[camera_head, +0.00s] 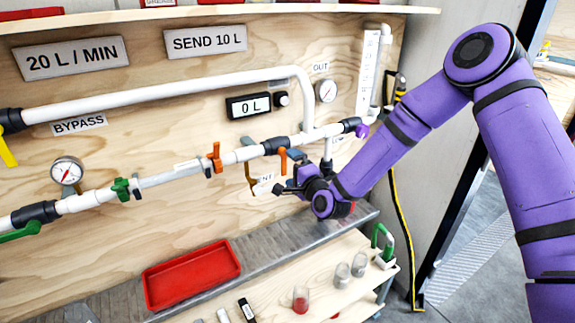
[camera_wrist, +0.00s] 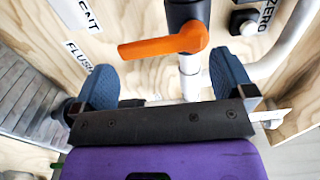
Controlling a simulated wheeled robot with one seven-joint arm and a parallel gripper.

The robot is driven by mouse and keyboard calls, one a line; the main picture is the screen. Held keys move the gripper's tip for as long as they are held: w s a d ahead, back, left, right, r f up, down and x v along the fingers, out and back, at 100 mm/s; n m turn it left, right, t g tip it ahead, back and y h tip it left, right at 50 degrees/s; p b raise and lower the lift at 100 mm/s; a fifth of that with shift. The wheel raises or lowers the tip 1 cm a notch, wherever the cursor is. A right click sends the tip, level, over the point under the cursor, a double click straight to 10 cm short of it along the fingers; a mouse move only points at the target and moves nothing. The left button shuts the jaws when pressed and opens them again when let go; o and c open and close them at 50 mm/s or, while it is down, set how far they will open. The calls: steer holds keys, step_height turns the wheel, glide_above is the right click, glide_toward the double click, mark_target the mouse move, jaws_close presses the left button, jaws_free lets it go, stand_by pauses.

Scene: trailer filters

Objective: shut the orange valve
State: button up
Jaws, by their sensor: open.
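An orange lever handle (camera_head: 283,162) hangs down from a black fitting on the white pipe, roughly across the pipe's line. In the wrist view the orange handle (camera_wrist: 165,45) points left from the black fitting (camera_wrist: 186,12), about square to the pipe. A second orange fitting (camera_head: 215,158) sits further left on the same pipe; its kind is hard to tell. My gripper (camera_head: 284,188) is just below the hanging handle. In the wrist view my gripper (camera_wrist: 165,80) is open, its blue fingertips wide apart, with the handle ahead and no visible contact.
A green fitting (camera_head: 121,188) and a gauge (camera_head: 67,171) are on the left. A digital display (camera_head: 249,105) is above the pipe. Below are a red tray (camera_head: 193,273) on the metal ledge and a wooden shelf with jars (camera_head: 342,275). A white pipe (camera_wrist: 288,45) passes right of my gripper.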

steer(key=v, duration=0.7)
steer(key=shift+r, duration=0.1)
steer(key=s+d+r+n+g+h, duration=0.3)
steer(key=s+d+r+n+h, duration=0.15)
steer(key=d+r, duration=0.45)
steer(key=s+d+r+n+g+h, duration=0.3)
steer(key=s+d+r+n, duration=0.15)
steer(key=d+r, duration=0.5)
steer(key=s+d+r+g, duration=0.1)
steer(key=s+d+r, duration=0.2)
steer(key=s, duration=0.5)
steer(key=s+d+r+n+g+h, duration=0.1)
steer(key=s+d, duration=0.3)
steer(key=s, duration=0.4)
steer(key=s+d+r+n+g+h, duration=0.1)
steer(key=s+d+r, duration=0.2)
steer(key=s, duration=0.6)
steer(key=shift+d+r+g, duration=0.3)
steer(key=shift+r+g, duration=0.1)
steer(key=shift+r, duration=0.4)
steer(key=shift+w+h, duration=0.1)
steer(key=shift+h, duration=0.15)
